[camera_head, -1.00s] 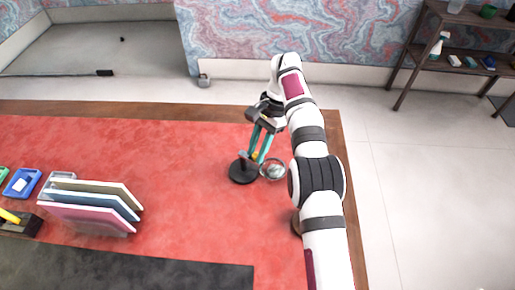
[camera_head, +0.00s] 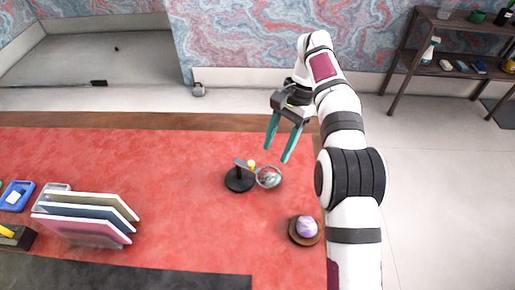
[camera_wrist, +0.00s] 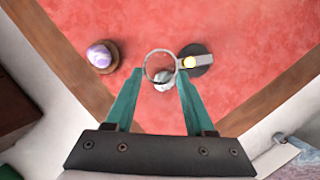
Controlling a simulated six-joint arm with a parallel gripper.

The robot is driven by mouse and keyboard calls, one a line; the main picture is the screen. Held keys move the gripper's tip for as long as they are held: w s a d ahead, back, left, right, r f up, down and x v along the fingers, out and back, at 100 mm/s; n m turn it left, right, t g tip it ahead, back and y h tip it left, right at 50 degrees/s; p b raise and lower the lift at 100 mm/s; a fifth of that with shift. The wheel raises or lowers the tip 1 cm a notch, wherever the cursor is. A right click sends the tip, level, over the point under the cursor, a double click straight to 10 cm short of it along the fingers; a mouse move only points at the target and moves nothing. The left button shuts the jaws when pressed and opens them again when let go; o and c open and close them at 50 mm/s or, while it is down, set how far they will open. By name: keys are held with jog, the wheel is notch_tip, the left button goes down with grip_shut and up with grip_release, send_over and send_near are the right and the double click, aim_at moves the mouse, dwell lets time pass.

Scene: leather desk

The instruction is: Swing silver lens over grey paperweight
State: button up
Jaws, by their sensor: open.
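The silver lens (camera_head: 258,172) is a round ring on an arm with a yellow knob, joined to a black stand with a round base (camera_head: 239,181). The grey paperweight (camera_head: 269,178) shows through and below the ring. In the wrist view the lens ring (camera_wrist: 147,59) lies partly over the paperweight (camera_wrist: 162,80), which sticks out on its near side. The stand (camera_wrist: 196,58) is to the right there. My gripper (camera_head: 278,153) is open and empty, its teal fingers above and behind the lens, apart from it. The fingers (camera_wrist: 158,77) also show in the wrist view.
A purple-and-white ball on a round wooden base (camera_head: 305,228) stands right of the lens, near the desk's right edge. Upright folders (camera_head: 85,220) and a blue tray (camera_head: 17,196) are at left. The red desktop between is clear.

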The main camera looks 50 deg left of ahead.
aim_at(257, 169)
jog(key=w+d+r, duration=0.2)
jog(key=d+r, duration=0.1)
jog(key=d, duration=0.1)
jog(key=shift+w+d, duration=0.25)
jog(key=shift+d, duration=0.15)
jog(key=shift+r, duration=0.1)
